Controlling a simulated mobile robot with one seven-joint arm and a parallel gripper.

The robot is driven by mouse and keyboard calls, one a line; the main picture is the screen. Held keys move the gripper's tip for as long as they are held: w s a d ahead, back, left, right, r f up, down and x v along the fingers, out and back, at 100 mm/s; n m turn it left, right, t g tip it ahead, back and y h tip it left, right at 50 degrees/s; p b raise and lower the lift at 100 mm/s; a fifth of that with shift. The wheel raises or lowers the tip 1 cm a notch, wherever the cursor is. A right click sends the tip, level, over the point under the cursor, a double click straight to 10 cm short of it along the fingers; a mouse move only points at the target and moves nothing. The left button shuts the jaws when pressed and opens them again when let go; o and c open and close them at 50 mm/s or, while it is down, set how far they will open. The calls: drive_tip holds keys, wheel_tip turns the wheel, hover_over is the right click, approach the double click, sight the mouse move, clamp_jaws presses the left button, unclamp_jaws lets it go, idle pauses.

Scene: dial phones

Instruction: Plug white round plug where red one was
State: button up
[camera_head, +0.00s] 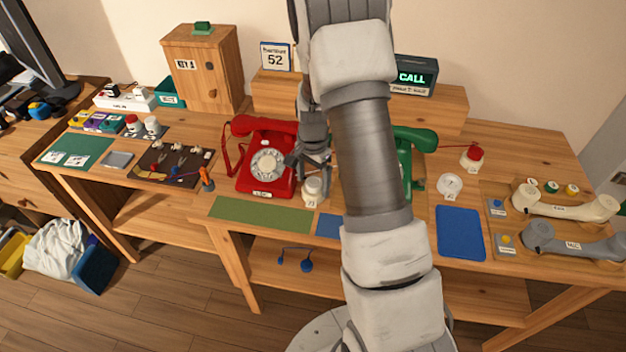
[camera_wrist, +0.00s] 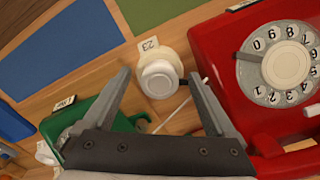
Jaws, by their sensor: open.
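The white round plug (camera_head: 313,190) stands on the table by the red dial phone (camera_head: 265,160), beside a small label that reads 23 in the wrist view. In the wrist view the white plug (camera_wrist: 158,78) shows between the fingertips of my open gripper (camera_wrist: 158,75), with clear gaps on both sides. In the head view my gripper (camera_head: 314,168) is just above and behind it. The red round plug (camera_head: 472,154) sits at the right by the green phone (camera_head: 417,145). A white round piece (camera_head: 449,184) is just in front of it.
The red phone (camera_wrist: 280,65) is close on the right in the wrist view, the green phone (camera_wrist: 95,125) at lower left. My arm hides the table's middle in the head view. Two handsets (camera_head: 565,203) (camera_head: 570,240) lie at the right. A blue mat (camera_head: 460,232) is clear.

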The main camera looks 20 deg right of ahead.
wheel_tip(320, 180, up, 17)
drive_tip(key=p, duration=0.1)
drive_tip(key=shift+r+p, duration=0.2)
drive_tip(key=shift+p, duration=0.2)
idle(0.4)
drive_tip(key=s+a+r+n+t, duration=0.2)
drive_tip(key=s+a+r+n, duration=0.3)
drive_tip(key=s+r, duration=0.5)
drive_tip(key=s+a+r+n+t, duration=0.1)
drive_tip(key=s+a+r+n, duration=0.1)
drive_tip(key=s+n, duration=0.2)
drive_tip(key=s+a+r+n+t+p, duration=0.1)
drive_tip(key=s+a+r+n+t, duration=0.1)
drive_tip(key=s, duration=0.7)
drive_tip(key=shift+a+r+n+t, duration=0.25)
drive_tip(key=shift+r+n, duration=0.2)
drive_tip(key=shift+n, duration=0.45)
drive_tip(key=shift+s+d, duration=0.1)
drive_tip(key=c, duration=0.7)
drive_tip(key=shift+o, duration=0.2)
drive_tip(key=shift+d, duration=0.2)
